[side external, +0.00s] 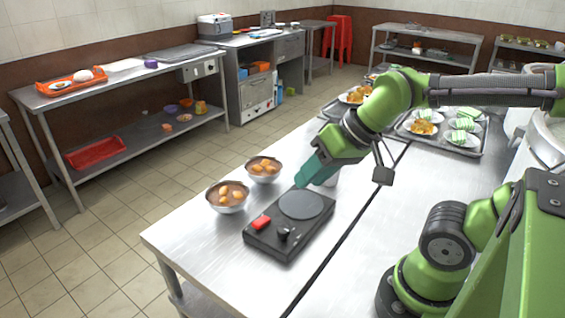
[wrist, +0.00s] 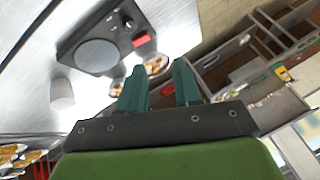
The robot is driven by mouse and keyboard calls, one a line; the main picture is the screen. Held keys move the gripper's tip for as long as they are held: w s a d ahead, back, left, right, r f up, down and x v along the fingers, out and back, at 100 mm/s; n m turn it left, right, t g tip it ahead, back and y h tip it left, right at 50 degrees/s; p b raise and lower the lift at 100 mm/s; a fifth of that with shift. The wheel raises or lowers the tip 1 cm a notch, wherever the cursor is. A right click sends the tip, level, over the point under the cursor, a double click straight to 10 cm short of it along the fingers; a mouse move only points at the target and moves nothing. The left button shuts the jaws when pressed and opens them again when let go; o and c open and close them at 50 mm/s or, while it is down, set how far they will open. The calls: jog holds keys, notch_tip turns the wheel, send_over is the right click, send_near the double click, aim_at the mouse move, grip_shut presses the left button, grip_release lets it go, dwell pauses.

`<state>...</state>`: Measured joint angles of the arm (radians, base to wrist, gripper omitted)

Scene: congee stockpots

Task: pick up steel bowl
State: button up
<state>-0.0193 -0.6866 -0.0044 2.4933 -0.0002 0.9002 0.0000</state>
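Two steel bowls with orange-brown pieces of food in them stand on the steel table. The nearer bowl (side external: 228,198) is left of the black hot plate, and the farther bowl (side external: 263,170) is just behind it. In the wrist view one bowl (wrist: 156,66) shows between my fingertips, and the other (wrist: 116,86) is partly hidden by the left finger. My gripper (side external: 304,182), with teal fingers, is above the table to the right of the bowls. Its fingers are apart in the wrist view (wrist: 160,66), with nothing held between them.
The black hot plate (side external: 272,236) with a red block (side external: 261,223) on it stands right of the bowls. A white cup (wrist: 62,93) stands near it. Trays with plates of food (side external: 462,136) fill the table's far end. The table's front left is clear.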

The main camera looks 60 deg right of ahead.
jog(key=w+d+f+n+g+h, duration=0.1)
jog(key=w+f+n+g, duration=0.15)
jog(key=w, duration=0.65)
jog(key=n+g+h, duration=0.3)
jog(key=n+h, duration=0.2)
jog(key=h, duration=0.2)
send_near(256, 177)
jog(key=shift+m+t+y, duration=0.25)
jog(key=shift+y, duration=0.05)
jog(key=shift+d+x, duration=0.15)
jog(key=shift+x, duration=2.45)
jog(key=shift+d+x, duration=0.15)
jog(key=shift+x, duration=2.45)
jog(key=shift+r, duration=0.15)
jog(key=shift+c, duration=0.3)
grip_shut()
jog(key=shift+r, duration=0.1)
